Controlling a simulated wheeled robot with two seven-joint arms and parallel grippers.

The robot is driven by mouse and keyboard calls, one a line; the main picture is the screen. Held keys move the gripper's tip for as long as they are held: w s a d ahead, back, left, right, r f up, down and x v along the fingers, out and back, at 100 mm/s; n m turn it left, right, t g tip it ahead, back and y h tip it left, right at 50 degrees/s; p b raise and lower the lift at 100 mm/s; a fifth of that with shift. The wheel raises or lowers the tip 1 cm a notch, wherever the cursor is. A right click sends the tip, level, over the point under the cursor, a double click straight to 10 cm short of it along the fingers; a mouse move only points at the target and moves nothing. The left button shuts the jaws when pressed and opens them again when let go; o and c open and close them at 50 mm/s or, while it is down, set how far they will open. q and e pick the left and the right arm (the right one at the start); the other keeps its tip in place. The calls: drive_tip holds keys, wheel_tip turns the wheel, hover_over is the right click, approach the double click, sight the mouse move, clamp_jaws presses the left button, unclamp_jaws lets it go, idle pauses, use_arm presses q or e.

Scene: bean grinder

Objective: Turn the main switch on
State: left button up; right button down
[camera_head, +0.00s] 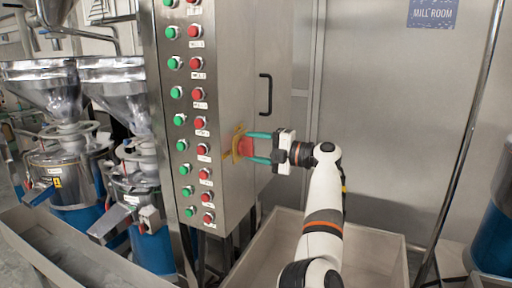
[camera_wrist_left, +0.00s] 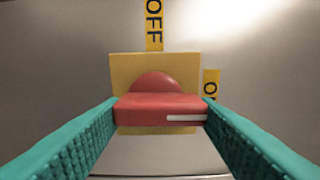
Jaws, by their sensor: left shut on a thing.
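The main switch (camera_head: 245,147) is a red rotary knob on a yellow plate, on the side of the steel control cabinet. In the left wrist view the red knob (camera_wrist_left: 160,107) has its grip bar lying level, with a white mark on the bar's right part. A yellow OFF label (camera_wrist_left: 154,25) is above the plate, and a partly hidden ON label (camera_wrist_left: 211,83) is at its right. My left gripper (camera_head: 252,147) has its teal fingers at both ends of the red bar and is shut on it. My right gripper is not in view.
The cabinet front carries columns of green and red buttons (camera_head: 198,93). A black door handle (camera_head: 266,94) sticks out above the switch. Steel grinders with hoppers (camera_head: 110,78) stand at left. A pale open bin (camera_head: 262,240) lies below my arm.

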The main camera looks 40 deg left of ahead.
use_arm(q)
drive_tip(key=o, duration=1)
drive_tip(key=shift+b+v, duration=2.25)
drive_tip(key=shift+v, duration=3.8)
